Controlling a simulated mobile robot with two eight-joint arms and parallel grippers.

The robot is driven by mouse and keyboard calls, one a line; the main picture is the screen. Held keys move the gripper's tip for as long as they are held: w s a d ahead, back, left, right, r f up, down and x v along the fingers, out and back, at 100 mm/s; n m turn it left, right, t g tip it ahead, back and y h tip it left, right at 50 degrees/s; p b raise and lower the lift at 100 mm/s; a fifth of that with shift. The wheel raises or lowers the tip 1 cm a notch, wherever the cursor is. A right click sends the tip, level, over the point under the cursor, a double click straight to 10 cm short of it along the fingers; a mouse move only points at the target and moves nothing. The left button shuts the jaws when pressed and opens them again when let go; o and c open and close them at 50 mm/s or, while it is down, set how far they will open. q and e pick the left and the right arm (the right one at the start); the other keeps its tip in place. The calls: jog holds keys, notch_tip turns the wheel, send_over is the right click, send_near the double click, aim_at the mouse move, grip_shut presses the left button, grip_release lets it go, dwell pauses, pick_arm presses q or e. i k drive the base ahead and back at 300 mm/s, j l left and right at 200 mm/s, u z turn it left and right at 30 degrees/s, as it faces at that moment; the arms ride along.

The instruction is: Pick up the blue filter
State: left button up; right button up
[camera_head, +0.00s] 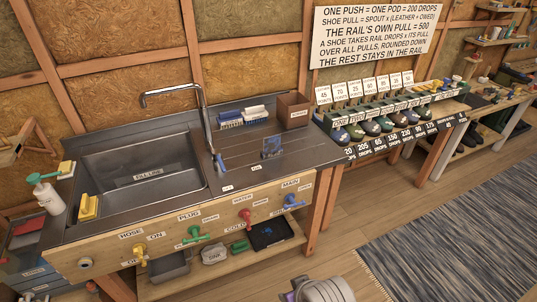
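A small blue panel with a pale pattern (272,147), which looks like the blue filter, stands on the steel drainboard right of the sink. It is clear of other objects, in front of the brown box. A blue-handled item (219,163) rests at the sink's right edge, below the tap; I cannot tell what it is. No gripper of mine can be made out in the head view. A grey rounded part at the bottom edge looks like part of my own body.
The steel sink (140,177) has a tall curved tap (205,120). A brown box (293,111) and blue-and-white brushes (243,117) stand behind. Coloured valve handles stick out along the wooden front. A shoe rack (385,118) stands right. Floor is open in front.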

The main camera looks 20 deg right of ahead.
aim_at(272, 147)
jog(key=i+l, duration=0.2)
jog(key=l, duration=0.2)
jog(key=i+l, duration=0.2)
jog(key=l, duration=0.15)
jog(key=i+l, duration=0.2)
jog(key=l, duration=0.2)
jog(key=i+l, duration=0.2)
jog(key=l, duration=0.15)
jog(key=i+l, duration=0.15)
jog(key=l, duration=0.25)
jog(key=i+u, duration=0.05)
